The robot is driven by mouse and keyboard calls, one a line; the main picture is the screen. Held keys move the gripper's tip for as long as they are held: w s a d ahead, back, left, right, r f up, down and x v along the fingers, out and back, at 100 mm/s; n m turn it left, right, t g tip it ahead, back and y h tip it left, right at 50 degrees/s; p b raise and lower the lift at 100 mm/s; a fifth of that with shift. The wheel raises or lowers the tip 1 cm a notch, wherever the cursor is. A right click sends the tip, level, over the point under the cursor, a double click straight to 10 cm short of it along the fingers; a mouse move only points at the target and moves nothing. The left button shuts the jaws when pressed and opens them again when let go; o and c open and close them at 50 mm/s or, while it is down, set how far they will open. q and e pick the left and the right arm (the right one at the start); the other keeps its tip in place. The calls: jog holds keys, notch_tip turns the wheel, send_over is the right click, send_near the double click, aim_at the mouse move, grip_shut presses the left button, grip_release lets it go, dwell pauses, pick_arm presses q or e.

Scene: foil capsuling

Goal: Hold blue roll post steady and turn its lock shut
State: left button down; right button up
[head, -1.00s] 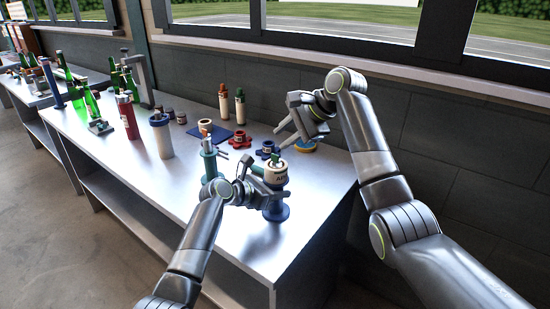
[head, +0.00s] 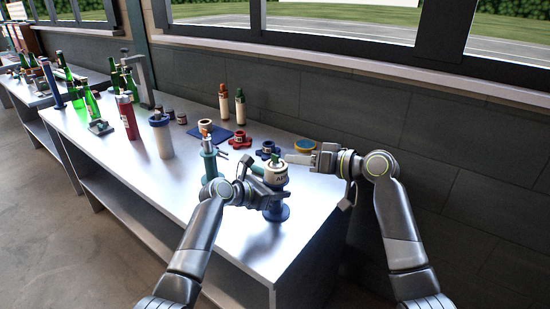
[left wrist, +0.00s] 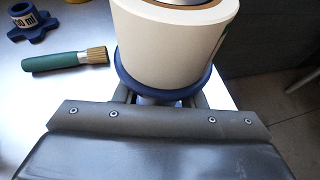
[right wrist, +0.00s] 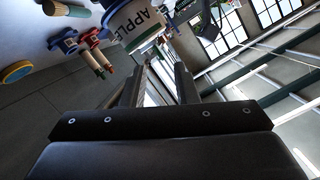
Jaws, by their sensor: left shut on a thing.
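The blue roll post (head: 277,212) stands on the table near its front right, with a cream roll (head: 276,178) labelled APPLE on it. A small green part (head: 274,159) shows at the roll's top; I cannot make out the lock's position. My left gripper (head: 263,199) is shut on the post below the roll; the left wrist view shows the post's blue flange (left wrist: 165,92) just above the fingers. My right gripper (head: 288,158) is level beside the roll's top right. In the right wrist view its fingers (right wrist: 160,70) are apart, with the roll (right wrist: 138,25) beyond the tips.
A green-handled brush (left wrist: 65,61) lies left of the post. Dark blue (head: 268,149) and red (head: 240,138) star-shaped pieces and a yellow-topped blue disc (head: 304,145) lie behind. A teal stand (head: 210,160) is to the left. The table's front right is clear.

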aim_at(275, 155)
jog(key=s+d+f+n+t+y, duration=0.1)
jog(key=s+d+f+n+t, duration=0.15)
jog(key=d+n, duration=0.2)
jog(key=shift+n, duration=0.35)
jog(key=x, duration=0.8)
jog(key=s+a+r+x, duration=0.1)
jog(key=x, duration=0.3)
jog(key=shift+r, duration=0.1)
jog(key=shift+c, duration=0.2)
grip_shut()
